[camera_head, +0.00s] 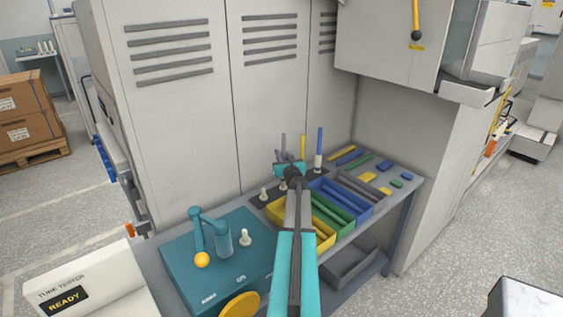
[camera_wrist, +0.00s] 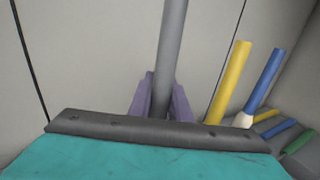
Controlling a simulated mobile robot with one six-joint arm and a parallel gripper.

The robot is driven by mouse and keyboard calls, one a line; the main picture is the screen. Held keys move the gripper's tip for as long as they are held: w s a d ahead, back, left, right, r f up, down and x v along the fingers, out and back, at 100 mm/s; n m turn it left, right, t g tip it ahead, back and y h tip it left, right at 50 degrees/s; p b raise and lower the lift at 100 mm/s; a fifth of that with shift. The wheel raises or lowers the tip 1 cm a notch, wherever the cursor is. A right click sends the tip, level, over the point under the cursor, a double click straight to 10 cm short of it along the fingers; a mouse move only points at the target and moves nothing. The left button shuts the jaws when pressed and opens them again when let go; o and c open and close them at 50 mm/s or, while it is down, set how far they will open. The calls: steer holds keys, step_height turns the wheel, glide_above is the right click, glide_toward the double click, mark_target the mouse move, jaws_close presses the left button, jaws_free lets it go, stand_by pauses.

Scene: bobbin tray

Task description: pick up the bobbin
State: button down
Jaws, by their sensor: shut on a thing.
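The bobbin is a grey tube (camera_wrist: 171,40), upright between the two purple fingers of my gripper (camera_wrist: 161,92) in the wrist view. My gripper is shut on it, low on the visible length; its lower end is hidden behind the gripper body. In the head view the grey bobbin (camera_head: 283,144) shows as a thin upright stick behind my gripper (camera_head: 285,158), mostly covered by my wrist. I cannot tell whether its lower end still touches a peg.
A yellow tube (camera_head: 303,147) and a blue tube (camera_head: 319,142) stand upright close on the right. Yellow, green, blue and grey bins (camera_head: 372,207) hold tubes in front. A teal machine (camera_head: 186,265) stands left, a cabinet (camera_head: 180,100) behind. Loose tubes lie at the back right.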

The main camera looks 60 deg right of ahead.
step_height(320, 180, up, 6)
stand_by(0.4)
steer(key=shift+r, duration=0.1)
stand_by(0.5)
